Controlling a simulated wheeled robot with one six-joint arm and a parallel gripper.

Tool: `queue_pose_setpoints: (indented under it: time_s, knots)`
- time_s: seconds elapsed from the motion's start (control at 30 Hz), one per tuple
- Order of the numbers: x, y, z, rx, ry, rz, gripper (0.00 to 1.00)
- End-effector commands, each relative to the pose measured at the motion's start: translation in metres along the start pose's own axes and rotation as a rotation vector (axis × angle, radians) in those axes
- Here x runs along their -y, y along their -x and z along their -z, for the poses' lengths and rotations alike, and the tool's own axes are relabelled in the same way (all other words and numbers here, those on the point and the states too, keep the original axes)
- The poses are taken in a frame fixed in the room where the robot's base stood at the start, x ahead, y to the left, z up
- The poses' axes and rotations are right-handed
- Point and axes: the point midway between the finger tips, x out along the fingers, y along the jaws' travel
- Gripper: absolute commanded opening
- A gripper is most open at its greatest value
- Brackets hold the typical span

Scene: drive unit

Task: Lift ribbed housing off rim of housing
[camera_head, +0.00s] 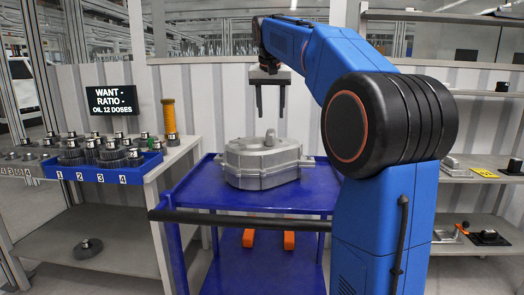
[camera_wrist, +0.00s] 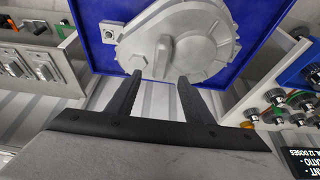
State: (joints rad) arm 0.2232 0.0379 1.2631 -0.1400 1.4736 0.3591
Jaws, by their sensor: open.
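A grey metal housing (camera_head: 262,178) sits on the blue cart. Its upper part, which looks like the ribbed housing (camera_head: 262,152), rests on top with a small upright knob; I cannot tell exactly where the two parts meet. In the wrist view the ribbed housing (camera_wrist: 205,45) shows as a round grey cover with a raised bar. My gripper (camera_head: 270,114) hangs above the housing, apart from it, fingers pointing down. In the wrist view my gripper (camera_wrist: 160,78) is open and empty, its fingertips appearing either side of the bar's near end.
The cart's blue top (camera_head: 300,200) has free room around the housing. At left, a bench holds a blue numbered tray (camera_head: 105,172) with several dark gears, a yellow cylinder (camera_head: 169,116) and a sign (camera_head: 112,100). Shelves (camera_head: 480,160) with parts stand at right.

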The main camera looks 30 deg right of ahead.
Motion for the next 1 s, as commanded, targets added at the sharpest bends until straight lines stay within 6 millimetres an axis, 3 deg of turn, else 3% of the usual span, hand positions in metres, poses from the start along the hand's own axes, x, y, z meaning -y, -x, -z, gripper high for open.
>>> queue_pose_setpoints:
  time_s: [0.2, 0.53, 0.8, 1.0]
  knots:
    - [0.000, -0.032, 0.000, 0.001, 0.000, 0.000, 0.47]
    - [0.001, -0.050, 0.000, 0.000, 0.001, 0.000, 0.47]
    - [0.002, -0.085, -0.001, 0.001, 0.001, 0.000, 0.47]
    - [0.002, -0.094, 0.000, 0.000, 0.001, 0.000, 0.47]
